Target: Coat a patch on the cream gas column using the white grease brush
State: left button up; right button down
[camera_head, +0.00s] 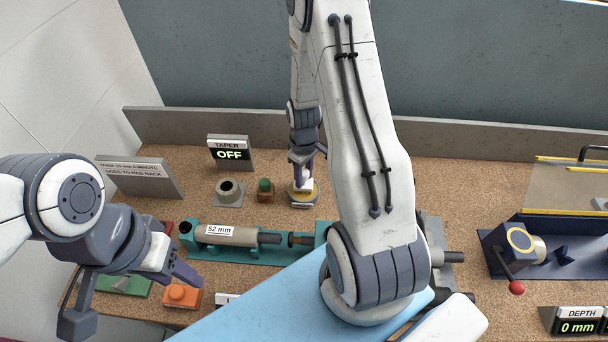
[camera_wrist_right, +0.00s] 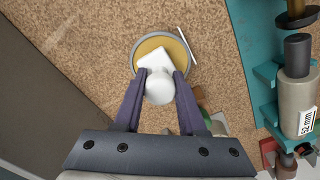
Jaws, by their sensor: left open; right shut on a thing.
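The cream gas column (camera_head: 215,232), labelled 52 mm, lies in a teal cradle (camera_head: 262,254). In the right wrist view the column (camera_wrist_right: 296,98) is at the right edge. My right gripper (camera_head: 302,174) is shut on the white grease brush (camera_wrist_right: 159,88), fingers at either side of its round knob. The brush's white head is over a round grey dish of yellow grease (camera_wrist_right: 178,48); whether it touches the grease I cannot tell. The dish (camera_head: 303,201) is behind the cradle in the head view. My left gripper (camera_head: 132,298) is open and empty at the front left.
A TAPER sign reading OFF (camera_head: 230,153), a grey ring block (camera_head: 229,192) and a green-topped block (camera_head: 265,190) stand behind the column. An orange block (camera_head: 181,295) is beside my left gripper. A blue fixture (camera_head: 520,248) stands at right. My right arm hides the bench's middle.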

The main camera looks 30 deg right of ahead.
jog(key=shift+r+p, duration=2.95)
jog(key=shift+r, duration=0.5)
